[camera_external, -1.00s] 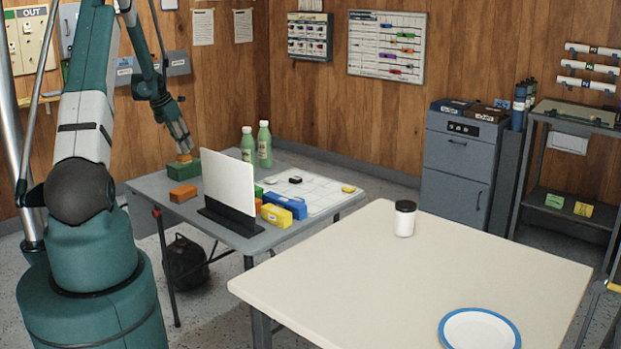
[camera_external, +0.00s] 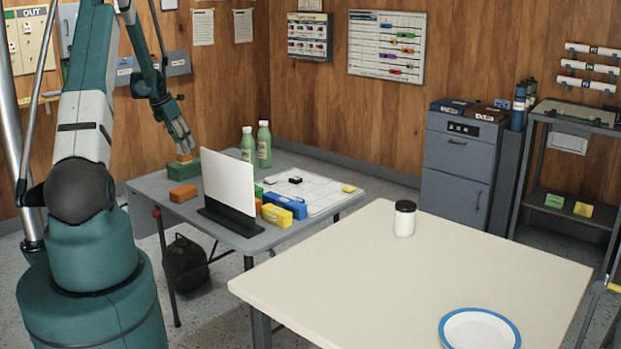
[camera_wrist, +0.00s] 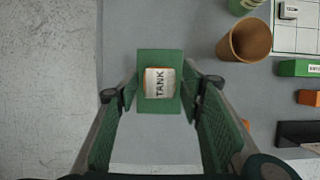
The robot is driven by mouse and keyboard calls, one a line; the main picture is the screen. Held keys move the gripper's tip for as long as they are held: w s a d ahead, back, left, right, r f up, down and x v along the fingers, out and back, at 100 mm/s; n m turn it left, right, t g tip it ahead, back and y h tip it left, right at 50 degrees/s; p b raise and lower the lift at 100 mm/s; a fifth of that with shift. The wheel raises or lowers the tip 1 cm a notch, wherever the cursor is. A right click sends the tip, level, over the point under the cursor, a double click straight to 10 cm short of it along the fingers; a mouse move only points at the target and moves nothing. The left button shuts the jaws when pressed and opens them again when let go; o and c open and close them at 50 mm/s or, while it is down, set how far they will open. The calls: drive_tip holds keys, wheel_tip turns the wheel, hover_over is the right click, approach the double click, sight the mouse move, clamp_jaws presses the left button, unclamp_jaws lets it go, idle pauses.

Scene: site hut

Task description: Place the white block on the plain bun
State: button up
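My gripper (camera_wrist: 160,92) is open above a green block (camera_wrist: 143,58), with one finger on each side. On top of the block sits a small orange piece (camera_external: 184,158) with a white label reading TANK, visible in the wrist view (camera_wrist: 159,83). The gripper's fingertips (camera_external: 184,148) are just above it; I cannot tell whether they touch it. I cannot pick out a bun in either view.
A white upright panel (camera_external: 228,188) stands on the grey table (camera_external: 150,187). Near it are an orange block (camera_external: 183,193), yellow and blue blocks (camera_external: 284,206), green bottles (camera_external: 264,145) and a brown cup (camera_wrist: 247,40). The cream table (camera_external: 380,265) holds a jar (camera_external: 404,218) and a plate (camera_external: 480,331).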

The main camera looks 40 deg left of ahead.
drive_tip(key=v, duration=1.1)
drive_tip(key=shift+r+p, duration=0.15)
drive_tip(key=shift+p, duration=0.25)
drive_tip(key=shift+s, duration=0.1)
idle(0.4)
drive_tip(key=d+r+m, duration=0.6)
drive_tip(key=d+r, duration=0.1)
drive_tip(key=d, duration=0.7)
drive_tip(key=d+r+m, duration=0.5)
drive_tip(key=d+r, duration=0.1)
drive_tip(key=d, duration=0.8)
drive_tip(key=d+r+m, duration=0.6)
drive_tip(key=d+r, duration=0.1)
drive_tip(key=d, duration=0.7)
drive_tip(key=s+d+r+m+t, duration=0.1)
drive_tip(key=s+d+m, duration=0.35)
drive_tip(key=d, duration=0.35)
drive_tip(key=s+d+r+m+t, duration=0.1)
drive_tip(key=s+d+m, duration=0.4)
drive_tip(key=d, duration=0.4)
drive_tip(key=s+d+f+m, duration=0.2)
drive_tip(key=s+d+m, duration=0.2)
drive_tip(key=s+d, duration=0.2)
drive_tip(key=s+d+f+m, duration=0.2)
drive_tip(key=s+d+m, duration=0.3)
drive_tip(key=s, duration=0.3)
drive_tip(key=shift+s+d+f+t, duration=0.2)
drive_tip(key=shift+d+f+t, duration=0.15)
drive_tip(key=shift+d+t, duration=0.1)
